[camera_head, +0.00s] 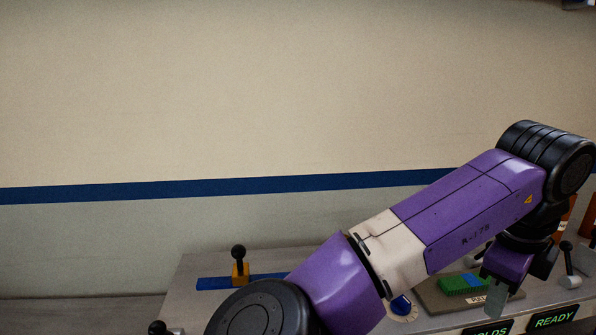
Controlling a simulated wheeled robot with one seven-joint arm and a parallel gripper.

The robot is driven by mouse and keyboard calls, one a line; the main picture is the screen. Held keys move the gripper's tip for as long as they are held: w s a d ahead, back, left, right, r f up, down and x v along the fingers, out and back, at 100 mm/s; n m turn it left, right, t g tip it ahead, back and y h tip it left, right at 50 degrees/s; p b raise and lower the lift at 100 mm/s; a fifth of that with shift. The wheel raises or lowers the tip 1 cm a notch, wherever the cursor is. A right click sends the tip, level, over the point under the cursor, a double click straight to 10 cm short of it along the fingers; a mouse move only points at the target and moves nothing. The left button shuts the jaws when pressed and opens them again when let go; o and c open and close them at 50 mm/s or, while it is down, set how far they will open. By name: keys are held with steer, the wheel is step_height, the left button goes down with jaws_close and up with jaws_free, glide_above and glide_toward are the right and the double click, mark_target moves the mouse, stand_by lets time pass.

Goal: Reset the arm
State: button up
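My purple, white and black arm (455,215) reaches from the bottom middle up to an elbow at the right, then bends down. My gripper (495,300) hangs at the lower right, over the front part of the bench. Only one greyish finger-like piece shows below the purple wrist, so its opening cannot be made out. Nothing is clearly seen held in it.
Another lever (569,268) stands right. The wall (200,90) is bare.

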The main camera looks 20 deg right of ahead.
steer(key=w+d+r+n+t+h, duration=0.2)
steer(key=w+d+r+n+h, duration=0.2)
steer(key=d+r+n+h, duration=0.55)
steer(key=w+a+r+n+t+h, duration=0.2)
steer(key=w+r+n+t+h, duration=0.1)
steer(key=r+n+t, duration=0.15)
steer(key=w+a+r+n+t+h, duration=0.2)
steer(key=a+r+n+t+h, duration=0.15)
steer(key=r+t, duration=0.2)
steer(key=w+a+f+n+t+y, duration=0.2)
steer(key=a+f+n+t+y, duration=0.35)
steer(key=a+n+t, duration=0.35)
steer(key=s+a+f+n+y, duration=0.3)
steer(key=a+f+n+y, duration=0.2)
steer(key=a+f+y, duration=0.15)
steer(key=s+a+f+n+y, duration=0.3)
steer(key=a+f+n+y, duration=0.2)
steer(key=a+f, duration=0.15)
steer(key=s+a+f+m+g+y, duration=0.1)
steer(key=s+a+f+g, duration=0.2)
steer(key=s+f, duration=0.6)
steer(key=s+a+f+m+g, duration=0.2)
steer(key=s+a+f+g, duration=0.2)
steer(key=s+f, duration=0.6)
steer(key=s, duration=0.5)
steer(key=shift+s+f+y, duration=0.15)
steer(key=shift+s+y, duration=0.2)
steer(key=shift+y, duration=0.05)
